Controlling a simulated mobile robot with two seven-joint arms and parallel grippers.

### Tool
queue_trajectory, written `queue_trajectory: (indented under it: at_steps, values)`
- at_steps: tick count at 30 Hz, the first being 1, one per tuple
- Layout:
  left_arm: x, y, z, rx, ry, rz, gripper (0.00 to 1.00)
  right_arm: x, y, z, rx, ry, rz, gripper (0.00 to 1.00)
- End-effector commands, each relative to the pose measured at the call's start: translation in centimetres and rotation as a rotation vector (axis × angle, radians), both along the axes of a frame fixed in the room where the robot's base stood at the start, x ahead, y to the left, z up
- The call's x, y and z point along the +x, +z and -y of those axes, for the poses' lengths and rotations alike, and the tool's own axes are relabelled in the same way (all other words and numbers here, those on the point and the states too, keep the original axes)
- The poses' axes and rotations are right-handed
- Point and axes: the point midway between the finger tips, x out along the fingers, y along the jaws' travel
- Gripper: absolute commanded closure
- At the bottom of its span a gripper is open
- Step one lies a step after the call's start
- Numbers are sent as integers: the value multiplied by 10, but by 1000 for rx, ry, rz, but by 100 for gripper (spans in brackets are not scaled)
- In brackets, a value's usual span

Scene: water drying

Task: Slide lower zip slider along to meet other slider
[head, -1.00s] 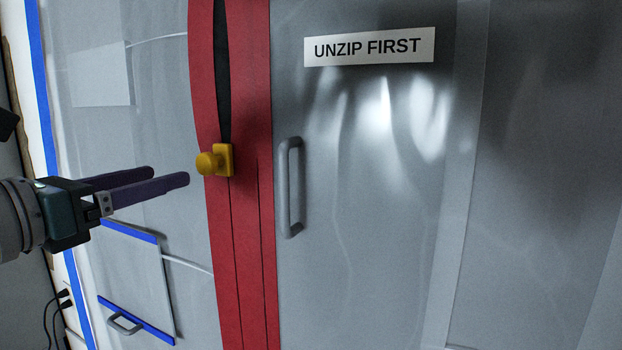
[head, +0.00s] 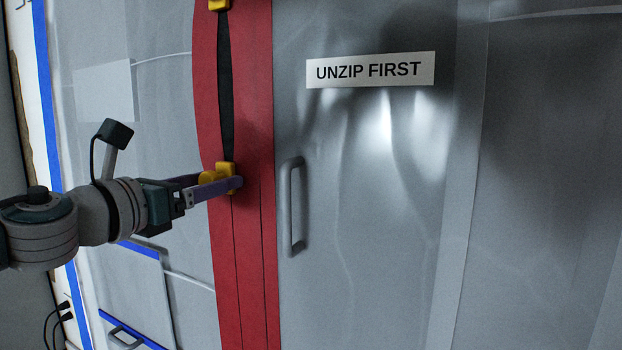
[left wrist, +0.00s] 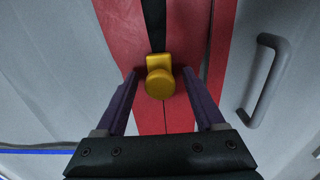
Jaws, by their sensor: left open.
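The lower yellow zip slider (head: 226,170) sits on the red zip strip (head: 258,240), at the bottom end of a dark open gap. The other yellow slider (head: 218,4) is at the top edge of the head view, at the upper end of the gap. My left gripper (head: 228,184) is open, its purple fingers reaching the lower slider and partly covering it. In the left wrist view the lower slider's round knob (left wrist: 160,83) lies between the two spread fingers, with space on both sides. My right gripper is not in view.
A grey handle (head: 292,206) stands out from the translucent sheet to the right of the zip. A white "UNZIP FIRST" label (head: 370,70) is above it. A blue-edged flap (head: 140,275) hangs below my left arm.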

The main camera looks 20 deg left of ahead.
Motion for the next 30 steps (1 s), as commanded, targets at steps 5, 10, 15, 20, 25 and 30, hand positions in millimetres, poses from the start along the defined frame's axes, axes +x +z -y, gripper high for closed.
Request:
queue_trajectory:
  at_steps: [5,10,15,20,25,30]
  values:
    - [0,0,0,0,-1,-1,29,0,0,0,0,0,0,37]
    - [0,0,0,0,0,-1,43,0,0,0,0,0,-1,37]
    - [0,0,0,0,0,0,62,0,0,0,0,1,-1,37]
    - [0,0,0,0,0,0,80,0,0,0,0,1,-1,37]
    - [0,0,0,0,0,0,99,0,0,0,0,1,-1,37]
    - [0,0,0,0,0,0,100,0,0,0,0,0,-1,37]
